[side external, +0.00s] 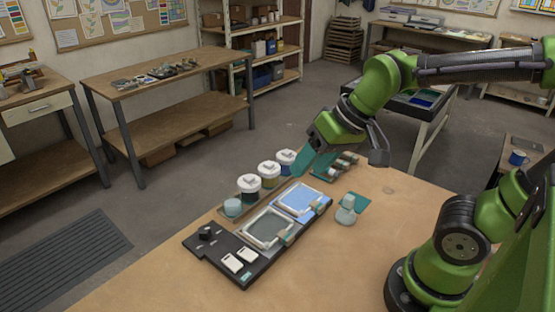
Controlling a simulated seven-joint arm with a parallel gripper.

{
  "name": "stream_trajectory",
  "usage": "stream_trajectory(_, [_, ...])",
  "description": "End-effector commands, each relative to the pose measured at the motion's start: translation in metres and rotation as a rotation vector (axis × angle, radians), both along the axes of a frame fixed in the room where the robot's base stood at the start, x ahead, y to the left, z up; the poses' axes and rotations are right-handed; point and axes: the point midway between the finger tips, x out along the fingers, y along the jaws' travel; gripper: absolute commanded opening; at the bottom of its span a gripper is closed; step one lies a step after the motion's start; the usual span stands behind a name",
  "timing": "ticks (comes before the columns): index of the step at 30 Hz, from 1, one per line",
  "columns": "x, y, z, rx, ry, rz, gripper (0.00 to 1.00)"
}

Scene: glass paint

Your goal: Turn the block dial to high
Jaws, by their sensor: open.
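A black device base (215,262) lies on the wooden table. At its left end stands a small black block-shaped dial (207,234); its markings are too small to read. Two white square pieces (238,261) sit beside the dial toward the front. Two framed panels, one grey-green (267,228) and one blue (299,199), lie along the base. My green arm's gripper (344,152) is open, with its dark fingers apart. It is above the far end of the table, up and to the right of the dial and well apart from it. I cannot see anything held.
Several white-lidded jars (268,175) stand in a row behind the base, with a pale teal cup (232,207) at the near end. A pale stopper-like object (347,209) stands right of the panels, by a teal pad (359,201). The front table surface (330,275) is clear.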

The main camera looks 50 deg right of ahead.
Motion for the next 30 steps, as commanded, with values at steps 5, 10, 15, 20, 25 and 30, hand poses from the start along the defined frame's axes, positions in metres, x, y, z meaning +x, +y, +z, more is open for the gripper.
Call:
stream_trajectory(5, [0.056,0.027,-0.003,-0.104,0.103,0.227,0.57])
stream_trajectory(10, [0.108,0.057,-0.017,-0.227,0.176,0.518,0.57])
stream_trajectory(15, [0.157,0.09,-0.042,-0.35,0.233,0.857,0.57])
stream_trajectory(20, [0.195,0.118,-0.064,-0.455,0.256,1.202,0.57])
stream_trajectory(25, [0.215,0.125,-0.051,-0.527,0.217,1.453,0.57])
stream_trajectory(30, [0.211,0.124,-0.046,-0.539,0.208,1.575,0.57])
